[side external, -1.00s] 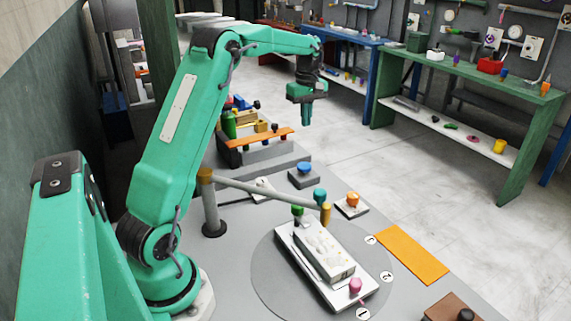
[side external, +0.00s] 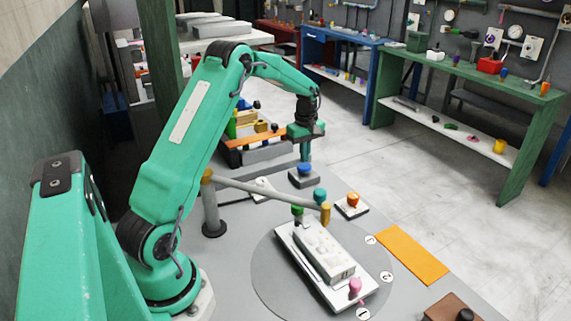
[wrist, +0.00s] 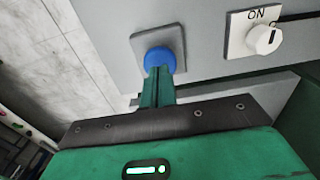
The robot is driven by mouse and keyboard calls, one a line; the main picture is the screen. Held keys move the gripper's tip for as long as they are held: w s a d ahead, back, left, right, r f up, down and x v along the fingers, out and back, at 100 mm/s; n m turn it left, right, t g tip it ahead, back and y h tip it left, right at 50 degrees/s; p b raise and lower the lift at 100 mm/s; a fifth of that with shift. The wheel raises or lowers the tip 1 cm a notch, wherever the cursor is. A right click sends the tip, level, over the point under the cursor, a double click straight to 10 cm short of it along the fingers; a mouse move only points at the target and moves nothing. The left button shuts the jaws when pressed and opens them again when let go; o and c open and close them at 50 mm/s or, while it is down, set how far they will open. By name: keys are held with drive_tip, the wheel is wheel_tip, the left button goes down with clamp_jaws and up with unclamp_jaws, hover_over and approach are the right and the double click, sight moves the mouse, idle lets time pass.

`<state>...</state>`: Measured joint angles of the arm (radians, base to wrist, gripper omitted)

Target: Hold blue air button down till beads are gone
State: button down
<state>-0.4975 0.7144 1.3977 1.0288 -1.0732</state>
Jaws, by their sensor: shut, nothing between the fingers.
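The blue button (side external: 304,168) sits on a small grey base beyond the swing arm. My gripper (side external: 305,160) is shut and empty, pointing down with its tips right at the top of the button. In the wrist view the closed fingertips (wrist: 160,70) overlap the near part of the blue button (wrist: 157,57); whether the button is pressed in, I cannot tell. The pale mould block (side external: 324,255) lies on a white plate on the round turntable, with a few whitish bead clumps on its top.
A post with a grey swing arm (side external: 262,193) carries teal, green and yellow knobs near the turntable (side external: 268,278). An orange button (side external: 352,200) and an orange strip (side external: 412,255) lie to the right. A white ON switch (wrist: 264,36) is right of the blue button in the wrist view.

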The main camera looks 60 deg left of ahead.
sight(304, 166)
drive_tip(key=shift+f, duration=0.75)
drive_tip(key=shift+f, duration=1.1)
idle(1.1)
wheel_tip(304, 166, up, 15)
idle(0.8)
idle(0.3)
